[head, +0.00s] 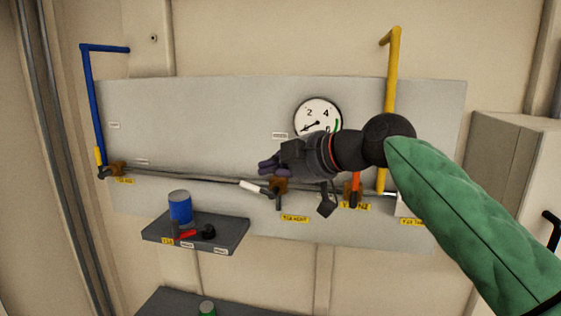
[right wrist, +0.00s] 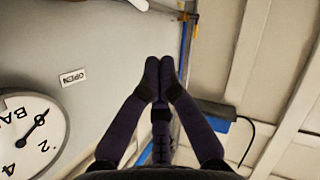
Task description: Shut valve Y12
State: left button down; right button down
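A grey panel (head: 200,120) carries a pipe with several valves. The left valve (head: 116,169) is brass, by the blue pipe, with a yellow label too small to read. The middle valve (head: 279,186) has a white lever (head: 252,187) pointing left along the pipe; its label seems to read VENT. The right valve has an orange lever (head: 355,185) standing upright, partly near my arm. I cannot tell which label reads Y12. My right gripper (head: 266,168) is in front of the panel, just above the white lever, fingers pointing left. Its fingertips (right wrist: 160,65) meet with nothing between them. My left gripper is out of view.
A pressure gauge (head: 318,117) sits above my right gripper. A dark shelf (head: 225,236) below holds a blue can (head: 180,207) and a red-handled item (head: 185,235). A yellow pipe (head: 392,75) rises at the right, and a grey cabinet (head: 515,150) stands beyond it.

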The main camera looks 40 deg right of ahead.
aim_at(249, 184)
jog(key=w+f+p, duration=0.1)
jog(key=w+f, duration=0.4)
jog(key=w, duration=0.1)
jog(key=shift+w, duration=0.3)
jog(key=p, duration=0.1)
jog(key=f+g+h+p, duration=0.1)
jog(key=p, duration=0.1)
jog(key=shift+w+a+n+g, duration=0.3)
jog(key=shift+w+a, duration=0.05)
jog(key=shift+w+f+b, duration=0.1)
jog(key=shift+f+b, duration=0.05)
jog(key=shift+b, duration=0.35)
jog(key=shift+r, duration=0.25)
